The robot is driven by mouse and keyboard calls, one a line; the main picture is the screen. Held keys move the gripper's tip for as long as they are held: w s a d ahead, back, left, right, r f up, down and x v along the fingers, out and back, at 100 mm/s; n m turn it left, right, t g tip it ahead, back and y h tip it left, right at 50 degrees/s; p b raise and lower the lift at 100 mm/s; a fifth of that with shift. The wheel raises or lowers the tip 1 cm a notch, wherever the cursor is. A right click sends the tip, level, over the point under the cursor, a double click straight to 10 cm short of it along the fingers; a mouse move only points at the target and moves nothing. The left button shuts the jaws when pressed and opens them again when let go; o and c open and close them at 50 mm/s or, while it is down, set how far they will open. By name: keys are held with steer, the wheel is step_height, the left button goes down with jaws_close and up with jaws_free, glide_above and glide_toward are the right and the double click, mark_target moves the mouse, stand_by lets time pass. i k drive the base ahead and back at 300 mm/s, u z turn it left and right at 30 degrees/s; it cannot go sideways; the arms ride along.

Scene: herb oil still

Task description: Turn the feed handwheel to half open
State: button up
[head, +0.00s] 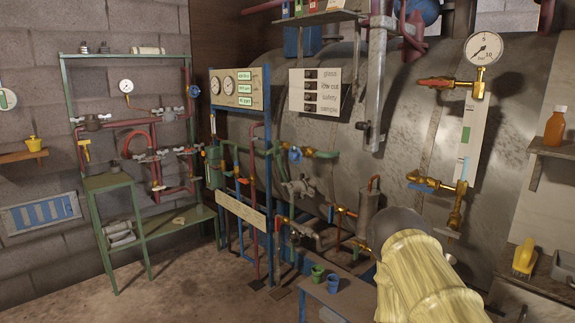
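No wheel carries a label that I can read as feed, so I cannot tell which one is the feed handwheel. A small blue handwheel (295,154) sits on the pipework in front of the big metal tank. A grey metal valve (300,188) is just below it. Another blue wheel (194,91) is on the green rack at the left. How far any of them is open cannot be told. My arm, in a yellow ribbed sleeve with a dark grey rounded part, rises at the lower right. My gripper's fingers do not show.
The tank (420,110) fills the back right, with pipes and a pressure gauge (484,47). A blue-framed gauge panel (238,87) stands left of it. A low bench (345,303) holds a green cup (318,272) and a blue cup (333,283). Floor at lower left is clear.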

mark_target(292, 156)
steer(key=u, duration=0.8)
steer(key=i, duration=1.1)
steer(key=z, duration=0.6)
steer(key=i, duration=0.6)
steer(key=z, duration=0.7)
